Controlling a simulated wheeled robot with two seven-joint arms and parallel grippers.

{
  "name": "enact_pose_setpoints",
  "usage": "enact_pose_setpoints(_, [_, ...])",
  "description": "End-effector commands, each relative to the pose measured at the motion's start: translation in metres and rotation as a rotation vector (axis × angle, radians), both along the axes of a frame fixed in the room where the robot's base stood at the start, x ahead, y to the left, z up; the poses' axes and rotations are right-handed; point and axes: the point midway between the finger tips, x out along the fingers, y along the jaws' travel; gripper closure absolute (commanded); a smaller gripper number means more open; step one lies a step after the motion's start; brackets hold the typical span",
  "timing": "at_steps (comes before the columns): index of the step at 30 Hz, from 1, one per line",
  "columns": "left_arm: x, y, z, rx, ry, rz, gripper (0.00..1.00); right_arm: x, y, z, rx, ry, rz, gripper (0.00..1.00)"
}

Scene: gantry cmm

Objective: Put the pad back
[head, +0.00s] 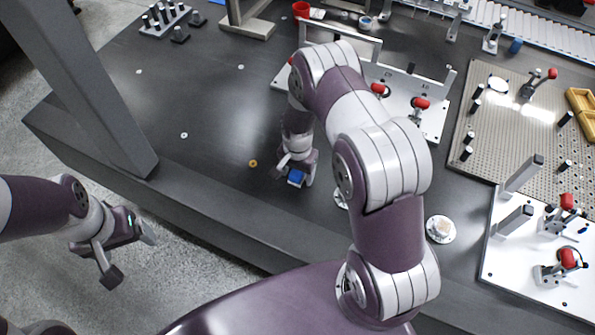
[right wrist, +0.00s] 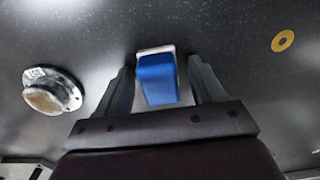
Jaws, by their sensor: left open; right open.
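A small blue block (head: 296,177), which may be the pad, is on the dark table near its front edge. In the right wrist view the blue block (right wrist: 157,82) has a pale far edge and sits between my fingers. My right gripper (head: 294,170) is open around it, with a gap showing on both sides in the right wrist view (right wrist: 163,75). I cannot tell whether the block rests flat on the table. My left gripper (head: 130,260) is open and empty, out in front of the table over the floor.
A round plate (head: 440,229) with a pale block on it lies to the right. Another round labelled disc (right wrist: 52,92) is left in the right wrist view. A yellow ring (head: 253,163) lies nearby. Fixture plates with red-handled clamps (head: 567,258) fill the right; the left table is mostly clear.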

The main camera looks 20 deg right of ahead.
Motion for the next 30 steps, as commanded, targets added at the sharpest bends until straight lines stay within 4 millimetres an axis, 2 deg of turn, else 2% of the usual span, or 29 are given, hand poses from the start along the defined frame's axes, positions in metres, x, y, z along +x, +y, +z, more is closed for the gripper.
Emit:
enact_pose_setpoints(5, [0.000,0.000,0.002,0.000,0.000,0.000,0.18,0.002,0.000,0.018,0.000,-0.004,0.000,0.32])
enact_pose_setpoints(12, [0.000,0.000,0.001,0.000,0.000,0.000,0.18,0.001,0.000,0.082,0.000,-0.006,0.000,0.32])
enact_pose_setpoints(15, [0.000,0.000,0.001,0.000,0.000,0.000,0.18,0.001,0.000,0.103,0.000,-0.004,0.000,0.32])
enact_pose_setpoints(20, [0.000,0.000,0.001,0.000,0.000,0.000,0.18,-0.001,0.001,0.126,0.000,-0.006,0.020,0.32])
enact_pose_setpoints(23, [0.000,0.000,0.001,0.000,0.000,0.000,0.18,-0.021,0.009,0.157,-0.003,-0.028,0.174,0.32])
enact_pose_setpoints(27, [0.000,0.000,0.001,0.000,0.000,0.000,0.18,-0.078,0.022,0.206,-0.021,-0.080,0.527,0.32])
enact_pose_setpoints(30, [0.000,0.000,0.001,0.000,0.000,0.000,0.18,-0.118,0.028,0.222,-0.036,-0.105,0.728,0.32])
